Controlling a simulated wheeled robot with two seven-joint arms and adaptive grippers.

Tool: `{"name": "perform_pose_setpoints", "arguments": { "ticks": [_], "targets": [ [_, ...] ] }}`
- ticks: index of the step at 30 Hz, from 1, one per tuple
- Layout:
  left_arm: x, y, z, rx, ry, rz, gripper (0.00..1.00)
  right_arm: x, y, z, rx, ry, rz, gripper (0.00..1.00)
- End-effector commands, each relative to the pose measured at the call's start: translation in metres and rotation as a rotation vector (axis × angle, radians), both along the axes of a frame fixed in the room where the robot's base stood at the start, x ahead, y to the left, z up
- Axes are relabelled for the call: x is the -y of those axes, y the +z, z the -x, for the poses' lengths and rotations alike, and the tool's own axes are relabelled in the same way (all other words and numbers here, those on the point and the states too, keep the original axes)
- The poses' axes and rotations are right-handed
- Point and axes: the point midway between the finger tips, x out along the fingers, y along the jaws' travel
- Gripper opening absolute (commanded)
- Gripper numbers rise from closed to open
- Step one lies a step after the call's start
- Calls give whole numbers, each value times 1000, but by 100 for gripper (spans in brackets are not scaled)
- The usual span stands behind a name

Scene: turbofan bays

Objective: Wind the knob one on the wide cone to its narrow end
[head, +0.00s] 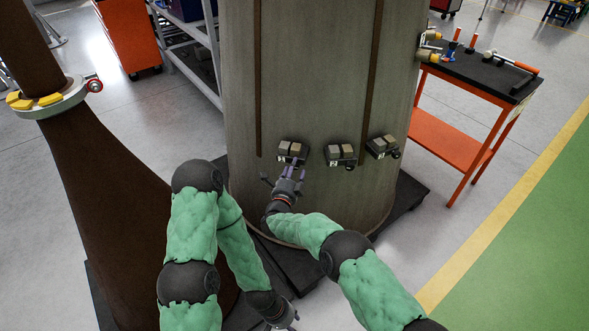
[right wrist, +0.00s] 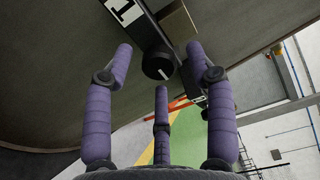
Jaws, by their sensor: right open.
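The wide cone (head: 315,90) is a big grey-brown curved body filling the middle of the head view. Three small dark units with paired blocks sit low on it. The leftmost unit (head: 292,151) is nearest my right gripper (head: 289,181). In the right wrist view, a black round knob (right wrist: 157,64) with a white mark stands ahead of my open purple fingers (right wrist: 163,75), beside a white label reading 1 (right wrist: 124,12). The fingers appear apart from the knob. My left gripper (head: 284,316) hangs low near the bottom edge; its fingers are too unclear to judge.
Two other units, a middle one (head: 341,156) and a right one (head: 382,147), sit close by. A dark brown cone (head: 105,180) stands at left. An orange tool cart (head: 460,110) is at right. A dark base (head: 405,195) lies under the wide cone.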

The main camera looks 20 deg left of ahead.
Motion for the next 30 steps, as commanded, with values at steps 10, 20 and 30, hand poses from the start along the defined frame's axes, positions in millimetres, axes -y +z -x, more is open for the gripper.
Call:
{"name": "perform_pose_setpoints", "arguments": {
  "ticks": [10,20,30],
  "targets": [
    [0,0,0,0,0,0,40,0,1,52,0,2,1,56],
    [0,0,0,0,0,0,40,2,0,66,0,-1,0,56],
    [0,0,0,0,0,0,40,2,0,65,-1,0,0,56]
  ]
}}
